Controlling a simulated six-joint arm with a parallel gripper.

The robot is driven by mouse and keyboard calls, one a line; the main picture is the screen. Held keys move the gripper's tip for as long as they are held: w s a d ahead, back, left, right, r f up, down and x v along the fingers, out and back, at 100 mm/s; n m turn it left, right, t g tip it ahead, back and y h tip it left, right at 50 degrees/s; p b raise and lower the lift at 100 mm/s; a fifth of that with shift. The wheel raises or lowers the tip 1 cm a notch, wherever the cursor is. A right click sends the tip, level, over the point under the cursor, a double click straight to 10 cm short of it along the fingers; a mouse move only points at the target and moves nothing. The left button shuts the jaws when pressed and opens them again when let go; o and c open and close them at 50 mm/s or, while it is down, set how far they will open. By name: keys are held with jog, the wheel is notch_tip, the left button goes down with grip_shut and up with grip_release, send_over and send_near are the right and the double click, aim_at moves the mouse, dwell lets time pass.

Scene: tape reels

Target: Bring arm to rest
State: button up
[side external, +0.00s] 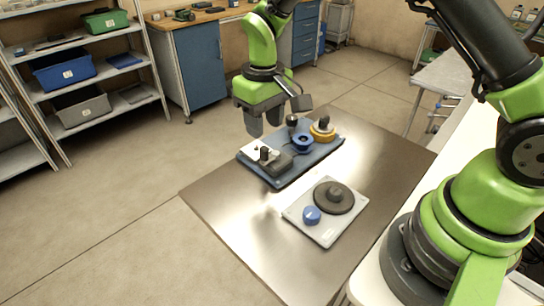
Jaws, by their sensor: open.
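My gripper (264,123) is open and points down, with nothing visible between its fingers. It is above the far left part of a blue board (286,179) on the metal table. The board carries a blue reel (303,143) and a yellow-orange reel (322,132) with a dark knob. A white piece (254,149) and a dark grey block (279,165) stand at its left end. A separate pale plate (325,233) nearer the camera carries a dark round reel (334,196) and a blue knob (311,215).
The brown metal table (235,205) is bare to the left of the pale plate and along its right side. Shelves with bins (65,70) and a blue cabinet (200,68) stand well behind, across open floor. A white surface (370,285) under my base borders the table.

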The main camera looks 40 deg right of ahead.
jog(key=s+d+r+m+t+y, duration=0.15)
jog(key=s+r, duration=0.25)
jog(key=r, duration=0.4)
jog(key=s+r+m+t, duration=0.1)
jog(key=s+r+t, duration=0.1)
jog(key=s+r, duration=0.35)
jog(key=s+r+m+t, duration=0.1)
jog(key=s+r+t, duration=0.2)
jog(key=s, duration=0.8)
notch_tip(320, 180, up, 2)
jog(key=shift+s+d+r+t, duration=0.2)
jog(key=shift+s+t, duration=0.15)
jog(key=shift+m+y, duration=0.25)
